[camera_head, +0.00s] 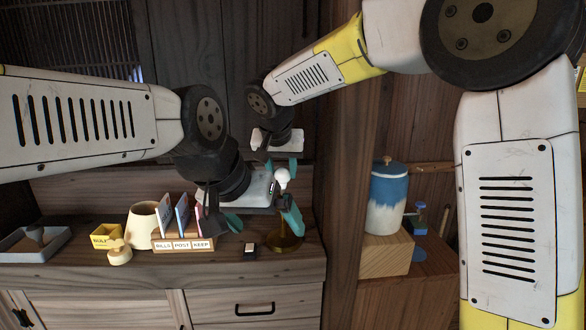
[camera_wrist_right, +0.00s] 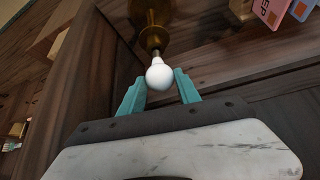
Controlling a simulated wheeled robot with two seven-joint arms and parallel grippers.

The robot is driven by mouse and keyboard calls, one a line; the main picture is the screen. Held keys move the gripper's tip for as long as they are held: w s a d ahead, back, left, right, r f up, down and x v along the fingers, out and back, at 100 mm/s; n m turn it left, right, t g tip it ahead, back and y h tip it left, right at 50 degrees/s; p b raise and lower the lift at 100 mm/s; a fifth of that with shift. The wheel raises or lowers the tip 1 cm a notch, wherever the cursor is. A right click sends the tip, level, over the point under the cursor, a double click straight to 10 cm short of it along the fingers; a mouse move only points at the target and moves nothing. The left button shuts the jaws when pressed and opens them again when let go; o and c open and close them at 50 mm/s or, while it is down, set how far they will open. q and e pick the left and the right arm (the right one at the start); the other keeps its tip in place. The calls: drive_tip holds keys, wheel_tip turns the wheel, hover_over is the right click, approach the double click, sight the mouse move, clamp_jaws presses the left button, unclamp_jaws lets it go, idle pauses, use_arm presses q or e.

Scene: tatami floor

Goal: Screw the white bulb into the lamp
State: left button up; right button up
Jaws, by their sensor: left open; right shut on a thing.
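The white bulb (camera_head: 282,177) is at the tips of my right gripper (camera_head: 284,170), which is shut on it and reaches down from above. In the right wrist view the bulb (camera_wrist_right: 159,75) shows between the teal fingers, in line with the brass lamp (camera_wrist_right: 152,38); it appears to meet the socket, but how deeply it is seated cannot be told. The lamp's round brass base (camera_head: 285,243) stands on the cabinet top, its stem mostly hidden by a finger of my left gripper (camera_head: 261,222). The left gripper is open, its teal fingers wide apart, just beside the lamp.
On the cabinet top (camera_head: 180,256) stand a letter holder (camera_head: 183,243), a cream shade-like cup (camera_head: 142,226), a yellow box (camera_head: 105,236) and a grey tray (camera_head: 28,244). A blue-white jar (camera_head: 386,205) stands right, beyond a wooden post.

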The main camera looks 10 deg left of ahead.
drive_tip(key=shift+f, duration=1)
idle(1.2)
drive_tip(key=o, duration=1.1)
drive_tip(key=shift+c, duration=0.2)
drive_tip(key=v, duration=0.7)
drive_tip(key=shift+s+r, duration=0.2)
drive_tip(key=shift+r, duration=0.15)
